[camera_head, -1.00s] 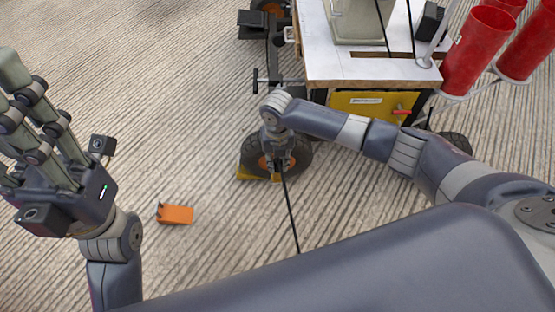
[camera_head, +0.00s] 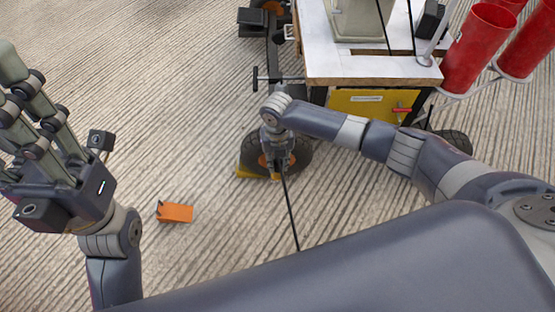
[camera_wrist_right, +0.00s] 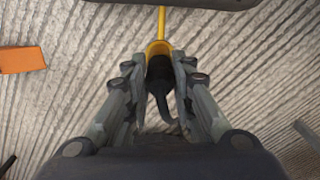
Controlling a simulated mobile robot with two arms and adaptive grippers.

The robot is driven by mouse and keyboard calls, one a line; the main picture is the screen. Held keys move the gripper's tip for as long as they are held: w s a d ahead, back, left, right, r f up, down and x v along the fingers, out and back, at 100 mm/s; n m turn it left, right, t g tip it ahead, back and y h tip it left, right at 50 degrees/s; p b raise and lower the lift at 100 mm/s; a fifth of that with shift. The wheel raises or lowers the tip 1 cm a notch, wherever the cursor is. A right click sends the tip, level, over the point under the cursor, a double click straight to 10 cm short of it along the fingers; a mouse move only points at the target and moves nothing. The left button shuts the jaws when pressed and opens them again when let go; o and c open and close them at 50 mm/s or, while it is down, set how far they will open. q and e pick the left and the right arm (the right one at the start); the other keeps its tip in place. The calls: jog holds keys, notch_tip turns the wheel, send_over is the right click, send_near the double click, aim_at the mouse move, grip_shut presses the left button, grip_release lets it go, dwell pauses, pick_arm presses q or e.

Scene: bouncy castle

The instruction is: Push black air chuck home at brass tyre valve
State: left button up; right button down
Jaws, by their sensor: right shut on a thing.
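My right gripper (camera_head: 277,160) is over the small black wheel (camera_head: 302,157) with an orange hub, at the cart's near corner. In the right wrist view its fingers are shut on the black air chuck (camera_wrist_right: 159,72). A black hose (camera_head: 291,212) runs from the gripper down toward my body.
A yellow chock (camera_head: 256,172) lies against the wheel; an orange block (camera_head: 175,212) is on the ribbed floor to the left. The cart's white-topped table (camera_head: 365,67) stands behind, with red tubes (camera_head: 478,48) at its right.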

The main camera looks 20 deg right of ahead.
jog(key=shift+f, duration=0.1)
jog(key=c, duration=1.3)
grip_release()
notch_tip(320, 180, up, 12)
